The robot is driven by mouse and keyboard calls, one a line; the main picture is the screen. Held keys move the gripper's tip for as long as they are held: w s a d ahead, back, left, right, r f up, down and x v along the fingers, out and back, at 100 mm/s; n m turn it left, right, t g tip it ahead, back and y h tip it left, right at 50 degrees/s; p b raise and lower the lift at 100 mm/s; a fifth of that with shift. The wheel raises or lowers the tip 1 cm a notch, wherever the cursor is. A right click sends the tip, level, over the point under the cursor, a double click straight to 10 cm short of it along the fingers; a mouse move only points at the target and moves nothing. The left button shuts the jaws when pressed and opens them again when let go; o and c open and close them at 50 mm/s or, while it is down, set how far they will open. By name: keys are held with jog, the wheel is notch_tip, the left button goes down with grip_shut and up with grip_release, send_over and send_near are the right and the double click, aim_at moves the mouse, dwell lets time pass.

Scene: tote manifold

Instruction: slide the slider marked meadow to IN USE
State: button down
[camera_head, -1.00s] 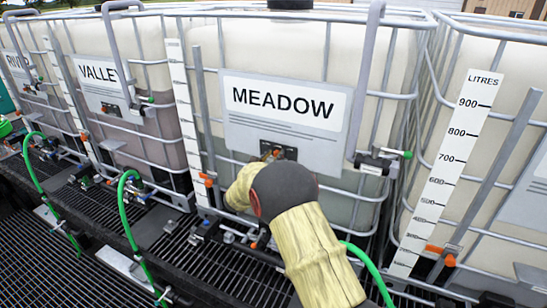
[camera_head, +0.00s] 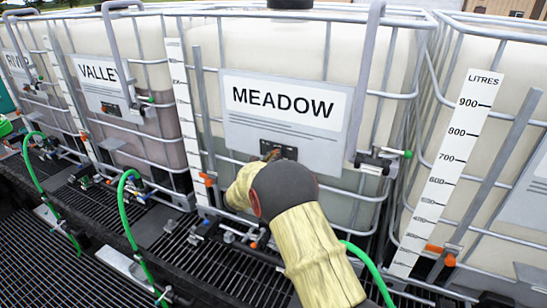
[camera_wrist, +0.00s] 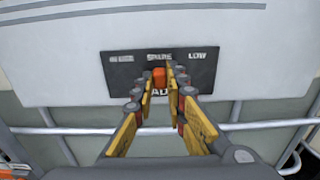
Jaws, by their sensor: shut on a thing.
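The orange slider (camera_wrist: 158,78) sits on a dark plate (camera_wrist: 200,72) in the wrist view, below the middle label, which reads SPARE. The left label is blurred but looks like IN USE, and the right one reads LOW. My gripper (camera_wrist: 160,72) is shut on the slider, with one finger on each side of it. The fingers partly hide the lettering below the slider. In the head view the plate (camera_head: 290,152) lies under the MEADOW sign (camera_head: 284,102) on the tank's front, and my arm largely hides the slider and gripper.
Metal cage bars (camera_head: 365,195) run around the tank. A grey upright handle (camera_head: 366,80) and a valve with a green tip (camera_head: 385,160) stand right of the sign. The VALLEY tank (camera_head: 135,130) is to the left. A green hose (camera_head: 372,270) runs below.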

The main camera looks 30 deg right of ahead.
jog(key=w+a+b, duration=0.1)
jog(key=w, duration=0.1)
jog(key=w+a+b, duration=0.2)
jog(key=shift+w+a+f, duration=0.1)
jog(key=shift+w+a, duration=0.05)
jog(key=shift+a, duration=0.05)
jog(key=shift+r, duration=0.2)
jog(key=c, duration=1.9)
grip_release()
jog(key=shift+w+a, duration=0.15)
jog(key=shift+o, duration=0.5)
jog(key=shift+f, duration=0.1)
